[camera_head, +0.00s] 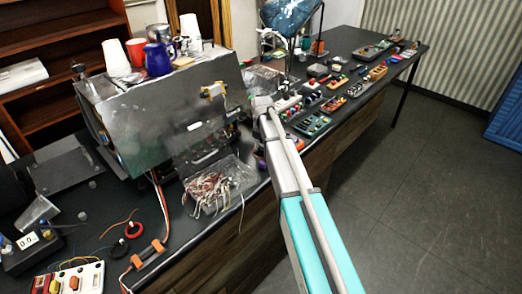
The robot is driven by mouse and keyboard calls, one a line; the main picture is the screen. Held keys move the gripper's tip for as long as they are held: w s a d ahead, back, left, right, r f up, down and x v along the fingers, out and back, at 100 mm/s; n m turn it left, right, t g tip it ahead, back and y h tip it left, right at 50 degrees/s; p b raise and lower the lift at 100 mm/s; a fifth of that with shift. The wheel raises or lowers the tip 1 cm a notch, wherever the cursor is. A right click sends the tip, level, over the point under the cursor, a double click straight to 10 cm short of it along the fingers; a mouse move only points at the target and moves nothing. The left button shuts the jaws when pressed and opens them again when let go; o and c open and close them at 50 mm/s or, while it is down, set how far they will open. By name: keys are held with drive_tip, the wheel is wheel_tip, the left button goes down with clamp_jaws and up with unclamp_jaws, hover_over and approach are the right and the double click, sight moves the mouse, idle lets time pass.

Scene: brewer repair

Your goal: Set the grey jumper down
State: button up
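My arm reaches from the lower right to the bench. Its end, with my gripper (262,108), is small and partly hidden by the arm beside the brewer's right side. I cannot tell whether its fingers are open or shut, or whether they hold anything. A clear bin (243,172) at the brewer's front holds a tangle of white, red and brown wires (213,188). One pale wire hangs over the bin's front right edge. I cannot single out the grey jumper for sure. The brewer (158,122) is a large grey metal box with a dark lower opening.
Cups and a blue mug (158,59) stand on the brewer. Several small electronic modules (315,124) line the bench to the right, near a lamp (290,18). A meter (28,243), connector block (70,279) and loose wires lie front left. The floor (420,200) at right is clear.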

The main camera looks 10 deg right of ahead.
sight(262, 145)
drive_tip(key=c, duration=0.3)
drive_tip(key=shift+r, duration=0.15)
wheel_tip(262, 145, up, 3)
drive_tip(key=p, duration=0.3)
drive_tip(key=s+d+r+p, duration=0.1)
drive_tip(key=s+r+p, duration=0.8)
drive_tip(key=s, duration=0.5)
drive_tip(key=shift+d+r+p, duration=0.2)
drive_tip(key=shift+r+p, duration=0.15)
drive_tip(key=shift+p, duration=0.15)
